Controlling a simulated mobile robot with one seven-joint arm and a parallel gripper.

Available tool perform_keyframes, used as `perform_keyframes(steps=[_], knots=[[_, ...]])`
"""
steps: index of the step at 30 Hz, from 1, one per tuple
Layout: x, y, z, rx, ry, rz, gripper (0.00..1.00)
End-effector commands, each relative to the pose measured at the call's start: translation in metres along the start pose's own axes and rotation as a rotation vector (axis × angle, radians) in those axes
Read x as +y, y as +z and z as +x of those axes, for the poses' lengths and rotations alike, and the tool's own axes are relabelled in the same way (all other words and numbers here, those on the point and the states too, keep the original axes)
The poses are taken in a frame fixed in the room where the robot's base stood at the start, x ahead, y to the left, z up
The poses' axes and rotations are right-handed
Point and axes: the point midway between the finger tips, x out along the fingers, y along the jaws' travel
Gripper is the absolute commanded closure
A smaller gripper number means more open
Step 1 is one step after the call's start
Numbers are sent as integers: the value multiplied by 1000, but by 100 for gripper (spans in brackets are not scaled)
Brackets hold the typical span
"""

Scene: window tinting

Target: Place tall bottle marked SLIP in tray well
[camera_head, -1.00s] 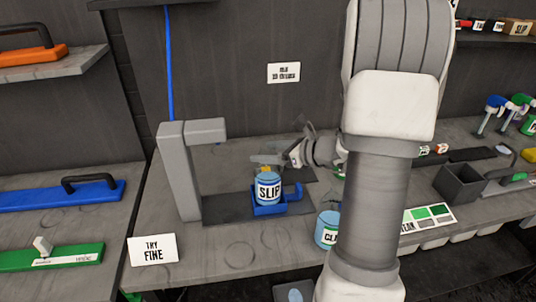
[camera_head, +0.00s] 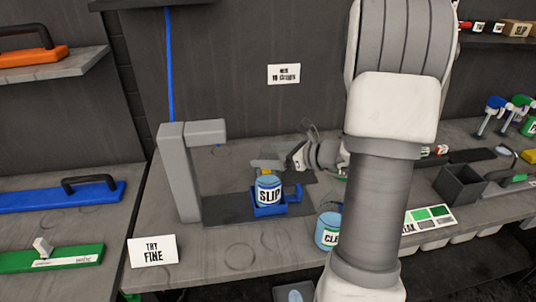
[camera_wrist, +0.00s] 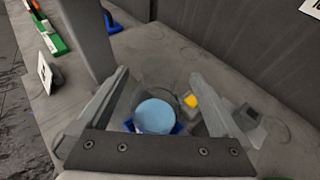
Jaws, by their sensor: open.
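The bottle marked SLIP (camera_head: 269,192), light blue with a white label, stands in the small blue tray (camera_head: 293,196) below the grey post's arm. In the wrist view its round blue top (camera_wrist: 155,117) shows between my two fingers, and blue tray edges (camera_wrist: 178,128) show beside it. My gripper (camera_head: 268,165) is open, its fingers reaching in from the right at about the height of the bottle's top. In the wrist view the gripper (camera_wrist: 159,82) has its fingers spread on either side of the bottle, with gaps. The tray's floor under the bottle is hidden.
A grey post (camera_head: 178,175) with an overhanging arm stands just left of the tray. A second blue bottle (camera_head: 327,232) stands to the right, partly behind my arm. A white TRY FINE card (camera_head: 153,250) stands front left. The bench front between them is clear.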

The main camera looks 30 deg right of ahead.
Motion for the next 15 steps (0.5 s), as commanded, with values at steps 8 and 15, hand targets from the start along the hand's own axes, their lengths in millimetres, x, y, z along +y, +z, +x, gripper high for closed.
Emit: perform_keyframes(steps=[8, 15], knots=[[-1, 0, -62, -1, -6, 0, 0], [0, 0, -100, -1, -3, 0, 0]])
